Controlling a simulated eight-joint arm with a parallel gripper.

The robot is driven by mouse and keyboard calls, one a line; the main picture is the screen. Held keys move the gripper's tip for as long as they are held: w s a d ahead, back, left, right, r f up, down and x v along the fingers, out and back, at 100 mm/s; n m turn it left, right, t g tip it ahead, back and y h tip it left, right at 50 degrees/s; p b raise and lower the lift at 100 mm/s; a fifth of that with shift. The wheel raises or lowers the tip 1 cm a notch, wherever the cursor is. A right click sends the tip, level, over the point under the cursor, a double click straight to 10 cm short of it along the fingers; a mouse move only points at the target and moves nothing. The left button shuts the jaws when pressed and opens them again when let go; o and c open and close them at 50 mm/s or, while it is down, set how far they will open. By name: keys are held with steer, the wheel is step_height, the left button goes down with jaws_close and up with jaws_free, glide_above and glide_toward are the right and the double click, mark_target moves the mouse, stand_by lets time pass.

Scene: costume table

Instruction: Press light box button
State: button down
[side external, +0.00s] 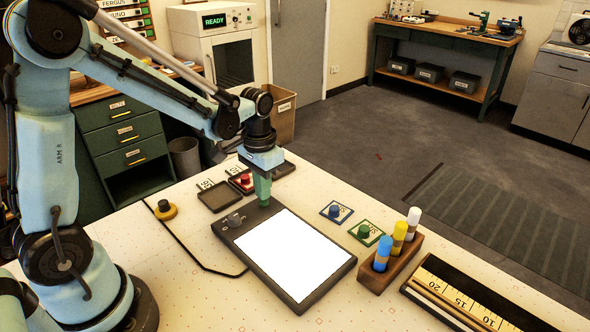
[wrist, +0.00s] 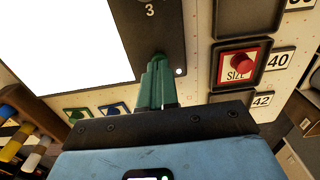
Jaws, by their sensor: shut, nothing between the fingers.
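The light box is a flat dark-framed box (side external: 328,283) on the table, with its panel (side external: 290,255) glowing bright white. My gripper (side external: 264,204) points down at the far corner of its dark border, with green fingers together and nothing between them. In the wrist view the fingertips (wrist: 158,58) are over the border (wrist: 150,28), near a small bright white dot (wrist: 179,71). No button shows clearly on the box; the fingers may hide it. I cannot tell whether the tips touch the surface.
A red knob (wrist: 242,62) on a size tray sits beside the box. Blue (side external: 335,211) and green (side external: 364,231) knobs are on its other side, near a wooden holder (side external: 392,268) with coloured pegs. A yellow-based button (side external: 165,209) stands to the left.

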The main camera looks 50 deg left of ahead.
steer(key=shift+f, duration=0.65)
steer(key=shift+r, duration=3.45)
steer(key=s+d+r+t, duration=0.3)
steer(key=s+d+t, duration=0.1)
steer(key=s+t, duration=0.3)
steer(key=shift+s+d+r, duration=0.25)
steer(key=shift+s+r, duration=0.1)
steer(key=shift+s, duration=0.1)
